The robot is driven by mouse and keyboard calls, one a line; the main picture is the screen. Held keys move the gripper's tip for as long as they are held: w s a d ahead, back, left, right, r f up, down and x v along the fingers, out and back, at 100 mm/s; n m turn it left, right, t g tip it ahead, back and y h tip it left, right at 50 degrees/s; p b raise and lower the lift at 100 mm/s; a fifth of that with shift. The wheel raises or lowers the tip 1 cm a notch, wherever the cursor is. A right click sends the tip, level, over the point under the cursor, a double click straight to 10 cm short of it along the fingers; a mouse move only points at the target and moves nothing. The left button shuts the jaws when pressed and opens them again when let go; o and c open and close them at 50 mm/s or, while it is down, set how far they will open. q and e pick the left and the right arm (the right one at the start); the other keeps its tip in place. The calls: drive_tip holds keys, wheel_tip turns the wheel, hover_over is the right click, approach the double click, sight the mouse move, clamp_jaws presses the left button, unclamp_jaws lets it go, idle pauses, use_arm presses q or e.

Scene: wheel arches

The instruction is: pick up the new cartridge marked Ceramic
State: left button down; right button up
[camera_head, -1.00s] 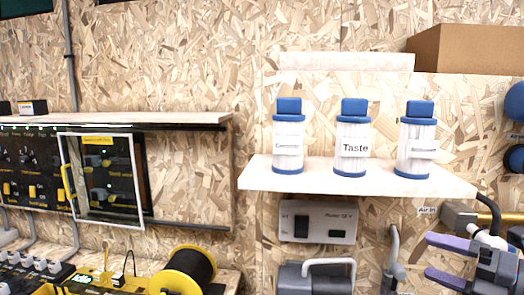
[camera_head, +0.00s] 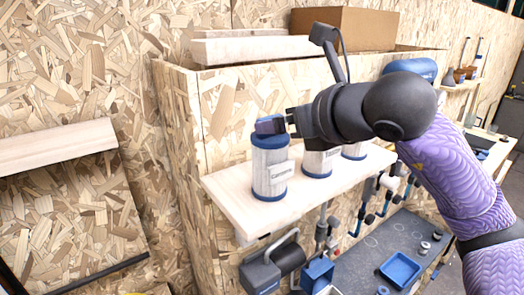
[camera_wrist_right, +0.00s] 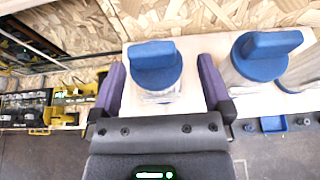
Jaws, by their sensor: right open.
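The cartridge with a label that seems to read Ceramic (camera_head: 270,178) stands upright at the left end of a pale shelf (camera_head: 232,205). It is a white cylinder with a blue base and blue cap. My right gripper (camera_head: 271,126) is at its cap, coming from the right. In the right wrist view the open fingers (camera_wrist_right: 160,75) lie either side of the blue cap (camera_wrist_right: 155,65), with gaps on both sides. Two more cartridges, the middle one (camera_head: 318,165) and the far one (camera_head: 355,152), stand to its right, partly hidden by my arm. My left gripper is out of view.
The neighbouring cartridge (camera_wrist_right: 262,58) is close to my right-hand finger in the wrist view. A cardboard box (camera_head: 345,25) sits on the ledge above. Below the shelf are a grey device (camera_head: 268,268) and a blue tray (camera_head: 400,270).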

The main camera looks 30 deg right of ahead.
sight(274, 117)
drive_tip(key=w, duration=0.1)
drive_tip(key=w+a+p, duration=0.1)
drive_tip(key=w, duration=0.1)
drive_tip(key=w+p, duration=0.1)
drive_tip(key=shift+w+a+f, duration=0.15)
drive_tip(key=shift+w+f, duration=0.15)
drive_tip(key=shift+f, duration=0.1)
drive_tip(key=shift+w+f, duration=0.15)
drive_tip(key=shift+w, duration=0.1)
drive_tip(key=shift+s, duration=0.1)
clamp_jaws()
